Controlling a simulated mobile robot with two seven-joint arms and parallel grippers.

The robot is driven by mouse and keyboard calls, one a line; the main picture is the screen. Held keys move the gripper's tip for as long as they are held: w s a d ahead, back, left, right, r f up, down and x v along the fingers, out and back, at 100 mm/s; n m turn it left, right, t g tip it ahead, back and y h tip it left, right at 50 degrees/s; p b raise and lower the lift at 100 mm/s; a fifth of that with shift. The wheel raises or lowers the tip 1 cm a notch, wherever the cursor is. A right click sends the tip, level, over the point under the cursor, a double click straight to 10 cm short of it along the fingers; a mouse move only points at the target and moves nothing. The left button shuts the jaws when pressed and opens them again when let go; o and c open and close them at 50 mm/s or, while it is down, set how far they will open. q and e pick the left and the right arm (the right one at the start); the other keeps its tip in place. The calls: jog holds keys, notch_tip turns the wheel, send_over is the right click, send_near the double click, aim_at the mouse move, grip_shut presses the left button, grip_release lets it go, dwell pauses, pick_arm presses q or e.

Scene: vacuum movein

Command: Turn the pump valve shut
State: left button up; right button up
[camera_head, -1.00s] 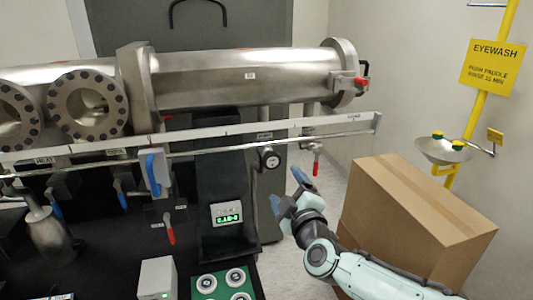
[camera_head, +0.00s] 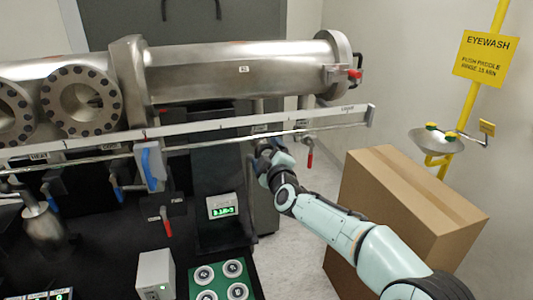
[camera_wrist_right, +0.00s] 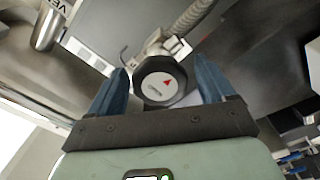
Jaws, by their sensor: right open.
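A dark many-sided valve knob (camera_wrist_right: 160,82) with a pale face and a red arrow shows in the right wrist view; its small lettering is not readable. I take it as the pump valve. My right gripper (camera_wrist_right: 163,88) is open, with one blue finger on each side of the knob. The fingers look apart from its sides; depth is hard to judge. In the head view my right gripper (camera_head: 266,152) is at the front rail and hides most of the knob. My left gripper is not in view.
A long white rail (camera_head: 225,128) runs just above the knob under the steel chamber (camera_head: 235,73). A red-handled lever (camera_head: 309,150) hangs to the right. A cardboard box (camera_head: 405,205) stands beside my right arm. A panel with a green display (camera_head: 221,207) is below.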

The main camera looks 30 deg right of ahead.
jog(key=c, duration=1.1)
jog(key=shift+o, duration=0.3)
